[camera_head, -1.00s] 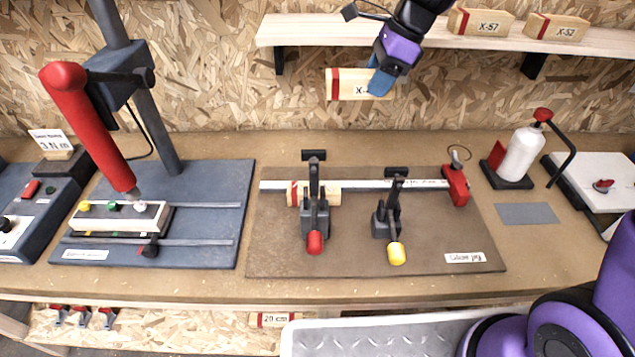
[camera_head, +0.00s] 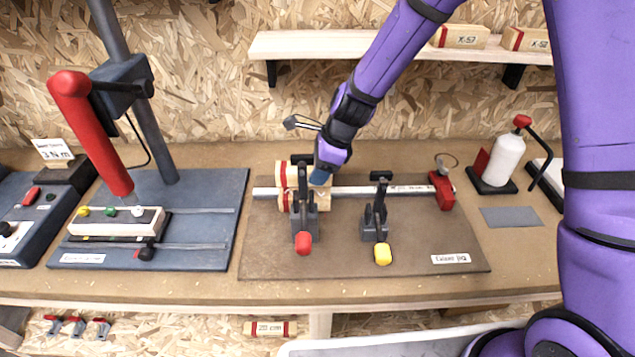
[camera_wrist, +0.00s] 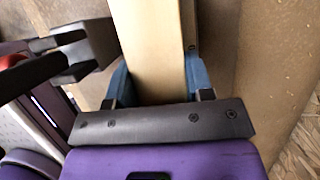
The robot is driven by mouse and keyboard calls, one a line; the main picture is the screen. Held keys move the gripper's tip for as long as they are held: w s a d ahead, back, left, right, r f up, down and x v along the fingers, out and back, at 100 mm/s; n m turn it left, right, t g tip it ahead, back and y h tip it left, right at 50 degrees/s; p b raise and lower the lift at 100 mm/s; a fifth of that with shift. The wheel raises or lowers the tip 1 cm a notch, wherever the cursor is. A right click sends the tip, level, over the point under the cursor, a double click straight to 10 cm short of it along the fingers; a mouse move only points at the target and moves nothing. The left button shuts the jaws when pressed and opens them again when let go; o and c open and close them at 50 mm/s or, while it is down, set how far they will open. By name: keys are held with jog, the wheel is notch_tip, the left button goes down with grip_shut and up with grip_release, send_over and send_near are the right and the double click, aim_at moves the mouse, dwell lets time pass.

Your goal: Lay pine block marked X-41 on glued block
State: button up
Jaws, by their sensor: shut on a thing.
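The glued block (camera_head: 286,200) lies in the jig behind the red-tipped clamp. The held block is over or against it; I cannot tell whether they touch. The clamp and my gripper partly hide both blocks, and the X-41 label is not readable now.
The red-tipped clamp (camera_head: 304,220) stands right in front of the blocks; the yellow-tipped clamp (camera_head: 377,222) is to the right. A metal rail (camera_head: 400,189) crosses the jig board (camera_head: 340,255). A shelf (camera_head: 340,44) holds two more blocks above. A glue bottle (camera_head: 505,155) stands right.

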jog(key=shift+f, duration=2.05)
jog(key=shift+f, duration=0.15)
jog(key=o, duration=1)
jog(key=v, duration=1.2)
jog(key=shift+d, duration=0.1)
jog(key=shift+r, duration=0.25)
